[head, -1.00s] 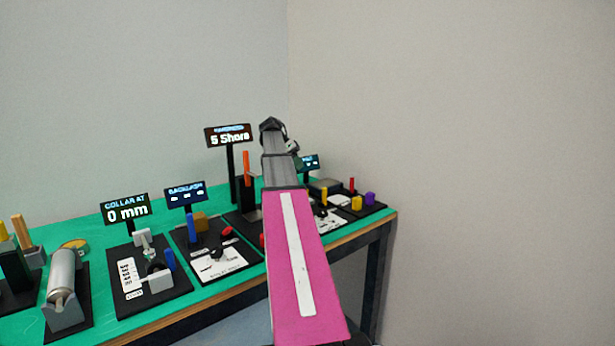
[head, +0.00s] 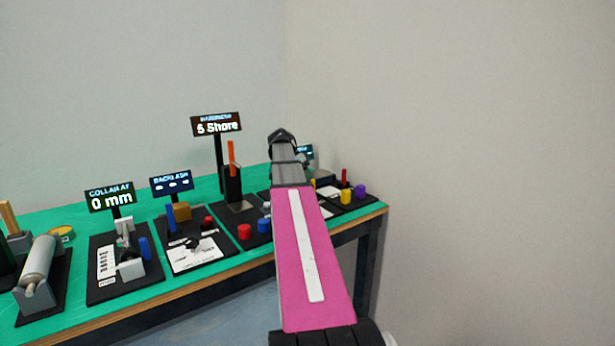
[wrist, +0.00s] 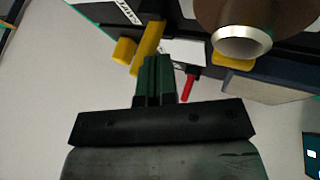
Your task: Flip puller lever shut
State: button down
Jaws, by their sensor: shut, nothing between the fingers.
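My gripper (wrist: 157,75) shows in the wrist view with its dark green fingers together and nothing between them. A yellow bar (wrist: 147,47) lies just beyond the fingertips, and I cannot tell whether they touch. A thin red lever (wrist: 188,87) is just right of the fingers. In the head view my arm hides the gripper, over the right end of the bench; a red upright (head: 345,177) and a yellow peg (head: 346,196) stand right of it. No part is clearly marked as the puller, so I cannot tell which lever is its own.
The green bench (head: 75,283) carries several black stations. The collar station (head: 96,295) reads 0 mm, with a blue handle (head: 145,248). A 5 Shore display (head: 216,124) stands mid-bench. A purple knob (head: 361,191) is near the right edge. A metal-rimmed cylinder (wrist: 245,42) is close in the wrist view.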

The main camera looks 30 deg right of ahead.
dwell(0.4)
jog(key=shift+s+r+t, duration=0.1)
jog(key=shift+s+t, duration=0.1)
jog(key=shift+t, duration=0.4)
